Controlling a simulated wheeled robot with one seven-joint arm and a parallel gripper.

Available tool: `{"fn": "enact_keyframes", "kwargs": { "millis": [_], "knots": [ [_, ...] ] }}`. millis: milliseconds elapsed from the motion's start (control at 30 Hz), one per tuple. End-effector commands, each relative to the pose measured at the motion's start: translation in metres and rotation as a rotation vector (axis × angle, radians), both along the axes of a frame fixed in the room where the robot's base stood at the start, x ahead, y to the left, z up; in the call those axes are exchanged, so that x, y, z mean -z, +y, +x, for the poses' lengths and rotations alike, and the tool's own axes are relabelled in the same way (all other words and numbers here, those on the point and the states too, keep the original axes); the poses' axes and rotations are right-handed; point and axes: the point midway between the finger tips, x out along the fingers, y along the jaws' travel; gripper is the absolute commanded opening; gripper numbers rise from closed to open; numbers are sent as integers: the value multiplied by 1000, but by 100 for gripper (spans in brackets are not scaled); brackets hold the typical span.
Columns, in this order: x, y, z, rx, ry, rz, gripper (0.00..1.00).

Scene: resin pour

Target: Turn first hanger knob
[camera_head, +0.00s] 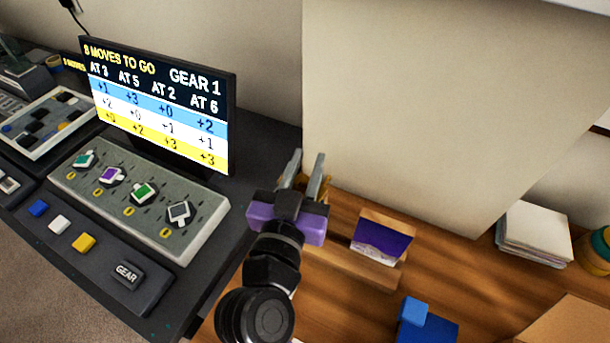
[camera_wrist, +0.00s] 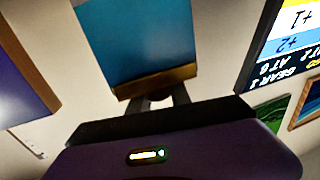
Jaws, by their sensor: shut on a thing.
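A grey panel (camera_head: 205,240) carries a row of knobs: teal (camera_head: 84,159), purple (camera_head: 111,175), green (camera_head: 144,193) and grey (camera_head: 179,213). A yellow 0 stands by each. My gripper (camera_head: 306,162) is to the right of this panel, apart from all the knobs, with its fingers pointing up the picture near the wall. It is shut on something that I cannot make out. In the wrist view, its fingers (camera_wrist: 160,98) overlap the brown lower edge of a blue panel (camera_wrist: 135,40); contact is unclear. The screen (camera_head: 160,105) reads "8 moves to go" and "Gear 1".
Blue, white and yellow buttons and a GEAR button (camera_head: 128,273) line the console front. A wooden stand with a purple card (camera_head: 380,246) is right of my gripper. A blue block (camera_head: 425,325) and stacked sheets (camera_head: 535,235) are on the wooden table.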

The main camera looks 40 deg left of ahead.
Motion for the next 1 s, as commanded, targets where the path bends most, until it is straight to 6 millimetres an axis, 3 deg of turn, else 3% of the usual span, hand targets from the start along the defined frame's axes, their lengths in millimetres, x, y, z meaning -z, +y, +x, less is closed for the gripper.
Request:
{"fn": "enact_keyframes", "kwargs": {
  "millis": [467,500,600,1000],
  "knots": [
    [0,-1,0,31,1,1,0],
    [0,-1,0,31,1,1,30],
    [0,-1,0,31,1,1,47],
    [1,-4,-7,30,2,-1,47]
  ]
}}
